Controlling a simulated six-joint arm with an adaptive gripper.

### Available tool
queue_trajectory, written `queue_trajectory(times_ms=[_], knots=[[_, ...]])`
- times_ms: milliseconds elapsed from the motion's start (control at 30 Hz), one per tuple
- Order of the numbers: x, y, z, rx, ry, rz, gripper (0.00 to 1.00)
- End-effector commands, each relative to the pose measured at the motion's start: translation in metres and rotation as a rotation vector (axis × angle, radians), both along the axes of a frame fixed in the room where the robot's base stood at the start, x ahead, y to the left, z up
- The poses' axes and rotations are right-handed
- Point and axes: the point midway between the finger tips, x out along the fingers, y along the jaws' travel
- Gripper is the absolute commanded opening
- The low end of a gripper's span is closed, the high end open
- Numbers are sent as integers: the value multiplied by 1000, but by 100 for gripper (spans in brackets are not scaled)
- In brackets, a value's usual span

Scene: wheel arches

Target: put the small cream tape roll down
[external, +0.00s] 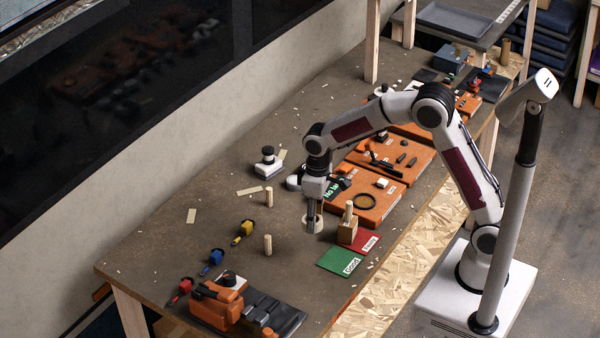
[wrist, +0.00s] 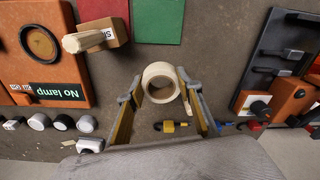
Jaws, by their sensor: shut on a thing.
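The small cream tape roll (external: 312,226) is at the lower end of my gripper (external: 312,212) in the external view, over the open brown table. In the wrist view the roll (wrist: 163,68) sits between the fingertips of my gripper (wrist: 161,85), its open hole facing the camera. The fingers are shut on its sides. I cannot tell whether its lower edge touches the table.
A wooden block with a peg (external: 347,232) stands close to the right, beside a green card (external: 338,261) and a red card (external: 368,242). An orange board (external: 382,211) is behind.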

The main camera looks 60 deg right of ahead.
Motion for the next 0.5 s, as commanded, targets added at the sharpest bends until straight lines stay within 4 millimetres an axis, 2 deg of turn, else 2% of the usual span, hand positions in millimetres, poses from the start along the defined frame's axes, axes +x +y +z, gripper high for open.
queue_trajectory(times_ms=[33,167,500], knots=[[-4,9,3,0,-1,26,15],[-13,21,8,-3,7,83,15],[-18,19,7,-6,24,115,15]])
